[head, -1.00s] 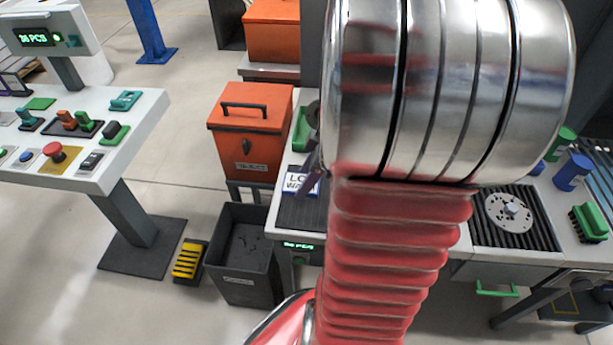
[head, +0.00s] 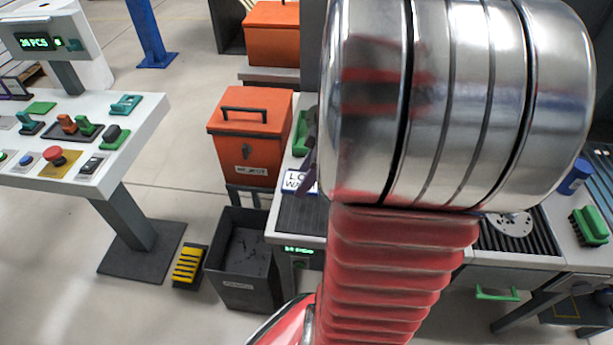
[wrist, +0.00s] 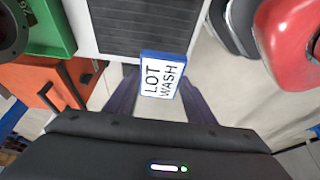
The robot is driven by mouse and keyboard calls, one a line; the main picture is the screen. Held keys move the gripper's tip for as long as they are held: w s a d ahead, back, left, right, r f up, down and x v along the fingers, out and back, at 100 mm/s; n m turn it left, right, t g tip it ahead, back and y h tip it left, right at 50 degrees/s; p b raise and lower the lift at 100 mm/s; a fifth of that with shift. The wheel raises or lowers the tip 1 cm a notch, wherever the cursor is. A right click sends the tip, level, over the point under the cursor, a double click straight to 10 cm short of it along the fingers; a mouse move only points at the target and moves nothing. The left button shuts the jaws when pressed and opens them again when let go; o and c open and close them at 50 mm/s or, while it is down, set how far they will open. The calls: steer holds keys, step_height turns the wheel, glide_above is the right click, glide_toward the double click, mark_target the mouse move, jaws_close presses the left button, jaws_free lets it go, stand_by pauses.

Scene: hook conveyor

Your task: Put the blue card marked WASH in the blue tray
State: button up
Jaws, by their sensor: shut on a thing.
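The blue card (head: 297,182) has a white label with LOT and WASH on it; in the wrist view the card (wrist: 162,76) shows with its label readable. My gripper (wrist: 160,92) is shut on it, with its dark purple fingers on either side. In the head view my gripper (head: 313,170) is mostly hidden behind my arm, and the card appears at the left end of the dark conveyor belt (head: 302,214). I cannot tell the gap below the card. I cannot make out a blue tray in either view.
A green tray (head: 301,134) lies beside the belt, next to an orange box (head: 247,150). A dark open bin (head: 240,262) stands on the floor at left. A control desk (head: 140,115) is further left. A blue cup (head: 575,176) and green brush (head: 590,226) are at right.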

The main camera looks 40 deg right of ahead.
steer(key=shift+r, duration=0.65)
steer(key=shift+r, duration=0.3)
steer(key=shift+w+a+f, duration=0.2)
steer(key=shift+w+f, duration=0.05)
steer(key=shift+w, duration=0.2)
steer(key=w+a+f+m+h, duration=0.1)
steer(key=w+a+f+m, duration=0.2)
steer(key=w+a, duration=0.8)
steer(key=w+a+f+m+t+h, duration=0.1)
steer(key=w+a+f+m, duration=0.2)
steer(key=w+a, duration=0.8)
steer(key=shift+w+a+f+m+h, duration=0.15)
steer(key=shift+w+a+m+h, duration=0.2)
steer(key=shift+m, duration=0.45)
steer(key=shift+d, duration=0.3)
